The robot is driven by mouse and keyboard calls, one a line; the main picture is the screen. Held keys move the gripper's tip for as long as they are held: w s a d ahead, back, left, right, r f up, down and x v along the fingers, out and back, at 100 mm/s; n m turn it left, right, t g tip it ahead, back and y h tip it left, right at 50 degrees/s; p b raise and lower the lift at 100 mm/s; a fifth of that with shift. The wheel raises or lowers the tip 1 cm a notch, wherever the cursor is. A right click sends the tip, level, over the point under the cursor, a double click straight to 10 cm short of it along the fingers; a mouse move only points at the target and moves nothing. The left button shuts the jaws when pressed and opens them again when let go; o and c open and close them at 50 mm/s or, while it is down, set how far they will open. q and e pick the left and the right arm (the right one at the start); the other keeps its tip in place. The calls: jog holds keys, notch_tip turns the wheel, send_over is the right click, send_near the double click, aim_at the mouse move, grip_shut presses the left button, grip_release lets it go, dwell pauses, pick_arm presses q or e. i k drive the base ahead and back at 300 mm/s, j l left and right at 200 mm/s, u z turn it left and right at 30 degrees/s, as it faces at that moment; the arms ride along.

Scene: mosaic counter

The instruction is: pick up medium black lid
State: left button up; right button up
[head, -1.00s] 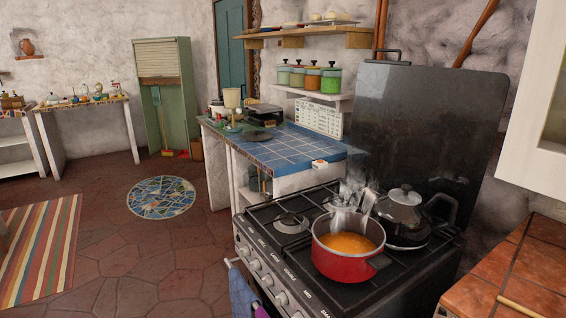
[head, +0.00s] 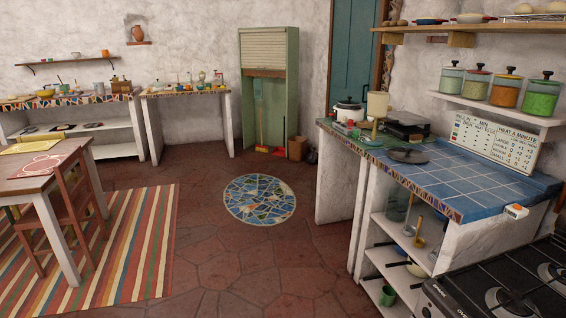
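A dark round lid with a knob (head: 408,156) lies flat on the blue-tiled counter (head: 470,178), toward its far left part. It looks black or dark grey. I cannot tell its size class from here. Neither of my grippers shows in the head view.
The stove (head: 500,290) is at the lower right. A white pot (head: 349,112) and a dark appliance (head: 407,124) stand farther back on the counter. A wooden table (head: 40,166) and chair (head: 60,215) are at left. The floor around the round mosaic (head: 259,199) is clear.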

aim_at(407, 154)
jog(key=i+j+u, duration=0.1)
jog(key=i, duration=0.7)
jog(key=i+j+u, duration=0.1)
jog(key=i+j, duration=0.15)
jog(key=i, duration=0.6)
jog(key=i+l+z, duration=0.1)
jog(key=i+z, duration=0.95)
jog(key=z, duration=0.2)
jog(key=i+j+z, duration=0.4)
jog(key=k+l, duration=0.05)
jog(key=l, duration=0.05)
